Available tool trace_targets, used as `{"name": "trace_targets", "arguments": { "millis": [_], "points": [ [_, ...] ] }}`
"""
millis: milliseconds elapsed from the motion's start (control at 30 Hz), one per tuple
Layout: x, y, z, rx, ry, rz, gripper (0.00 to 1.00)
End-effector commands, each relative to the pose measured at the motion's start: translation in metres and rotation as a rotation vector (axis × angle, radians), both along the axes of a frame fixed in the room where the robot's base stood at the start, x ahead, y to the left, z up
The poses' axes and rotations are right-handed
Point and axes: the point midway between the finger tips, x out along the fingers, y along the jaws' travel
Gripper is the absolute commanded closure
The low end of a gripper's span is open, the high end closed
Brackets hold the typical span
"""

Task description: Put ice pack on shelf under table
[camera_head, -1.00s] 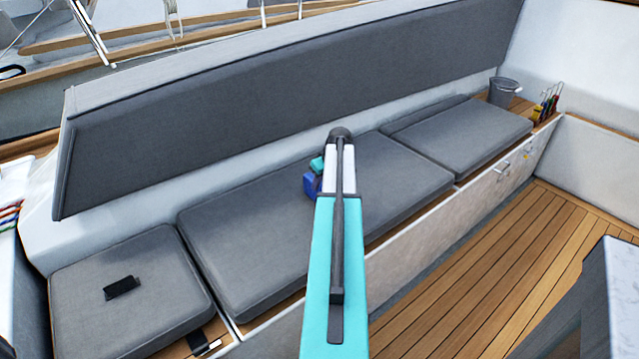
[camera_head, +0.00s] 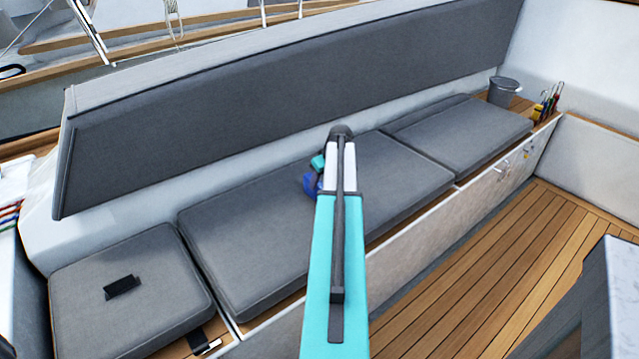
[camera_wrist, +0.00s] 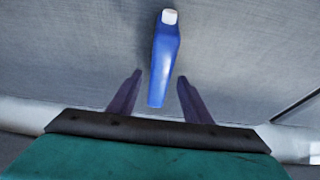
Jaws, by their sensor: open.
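The ice pack (camera_wrist: 165,62) is blue with a white cap and lies on a grey bench cushion (camera_head: 255,245). In the head view only a bit of the blue ice pack (camera_head: 310,186) shows beside my arm, which hides the rest. In the wrist view my gripper (camera_wrist: 157,82) is open, with one finger on each side of the ice pack's near end. The white-capped end extends beyond the fingertips. Whether the fingers touch it I cannot tell. The table's shelf is not clearly in view.
A grey bucket (camera_head: 503,91) and several coloured-handled items (camera_head: 547,102) stand at the bench's far end. A small black object (camera_head: 122,287) lies on the near left cushion. A grey-white structure (camera_head: 610,290) stands at the lower right. The wooden floor (camera_head: 490,270) is clear between.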

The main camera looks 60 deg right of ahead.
Motion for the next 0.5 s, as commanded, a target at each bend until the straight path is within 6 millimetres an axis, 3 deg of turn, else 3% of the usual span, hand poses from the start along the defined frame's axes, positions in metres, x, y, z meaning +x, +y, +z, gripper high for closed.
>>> {"name": "trace_targets", "arguments": {
  "millis": [500],
  "points": [
    [-0.024,0.008,0.06,-0.002,-0.001,-0.001,0.55]
  ]
}}
